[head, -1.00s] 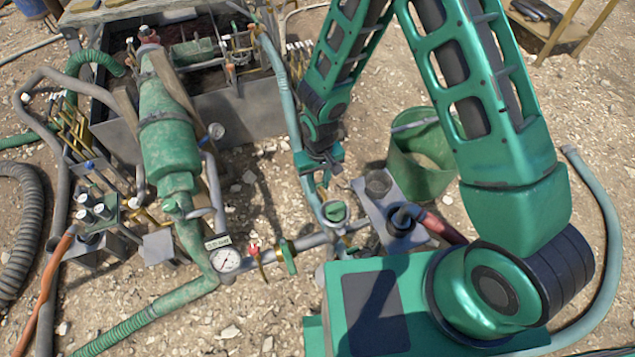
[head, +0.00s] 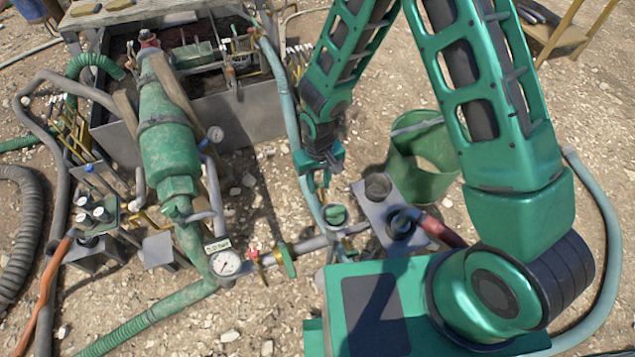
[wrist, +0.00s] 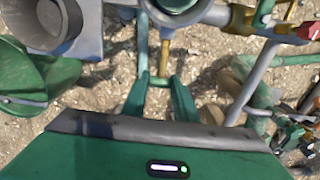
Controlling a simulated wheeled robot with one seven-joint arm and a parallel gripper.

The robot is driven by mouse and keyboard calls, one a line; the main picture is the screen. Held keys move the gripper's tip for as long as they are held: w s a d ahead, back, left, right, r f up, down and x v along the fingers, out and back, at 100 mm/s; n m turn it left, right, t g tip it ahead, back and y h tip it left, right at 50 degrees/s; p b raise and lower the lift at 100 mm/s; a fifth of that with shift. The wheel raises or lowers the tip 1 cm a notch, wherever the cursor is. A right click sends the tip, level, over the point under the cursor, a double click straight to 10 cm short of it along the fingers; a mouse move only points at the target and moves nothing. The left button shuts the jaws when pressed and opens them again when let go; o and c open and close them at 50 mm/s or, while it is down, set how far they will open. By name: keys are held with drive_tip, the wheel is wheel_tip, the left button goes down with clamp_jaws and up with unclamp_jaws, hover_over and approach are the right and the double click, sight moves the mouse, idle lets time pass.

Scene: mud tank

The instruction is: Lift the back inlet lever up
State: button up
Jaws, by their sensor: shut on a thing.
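My gripper (head: 320,178) is low over the pipework, just behind a round green-topped fitting (head: 335,214). In the head view the gripper hides most of this piece. A red lever (head: 254,252) and a green lever (head: 288,261) stand on the horizontal pipe, to the left and nearer me, apart from the gripper.
A green bucket (head: 423,160) and a grey plate with pump fittings (head: 376,215) stand close to the right of the gripper. A pale blue hose (head: 286,100) runs close on its left. A green cylinder (head: 168,150) and metal tank (head: 240,115) stand farther left.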

drive_tip(key=shift+r, duration=0.15)
drive_tip(key=shift+s+d+r, duration=0.15)
drive_tip(key=shift+s+r, duration=0.2)
drive_tip(key=shift+r, duration=0.45)
drive_tip(key=o, duration=2)
drive_tip(key=shift+r, duration=4)
